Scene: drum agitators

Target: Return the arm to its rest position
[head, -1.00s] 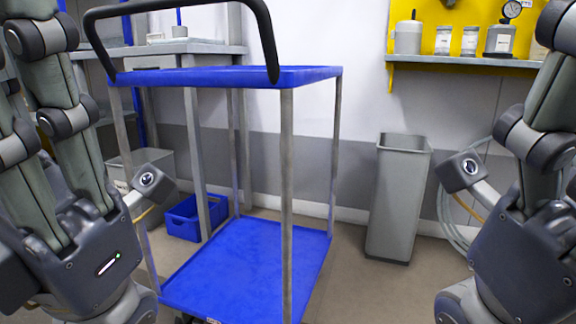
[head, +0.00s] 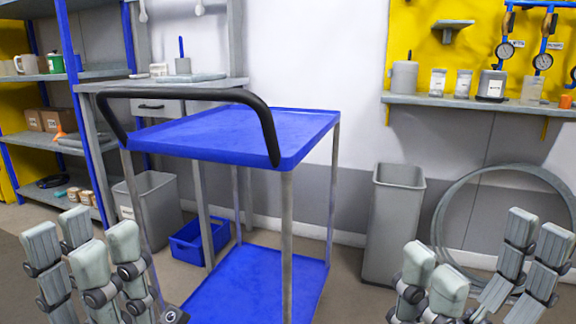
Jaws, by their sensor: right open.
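My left gripper (head: 82,235) is at the lower left of the head view, its grey padded fingers pointing up. It is in front of and left of the blue trolley. The gap between its fingers is hard to judge, and I see nothing between them. My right gripper (head: 481,250) is at the lower right, fingers also pointing up. It is open and empty, with a clear gap between its finger pairs. Most of both arms is below the picture edge.
The blue trolley (head: 230,128) with a black handle stands in the middle, its top empty. Grey bins (head: 393,225) and (head: 152,205) and a blue crate (head: 187,250) stand on the floor. A coiled hose (head: 437,222) is at the right wall, below a jar shelf (head: 440,101).

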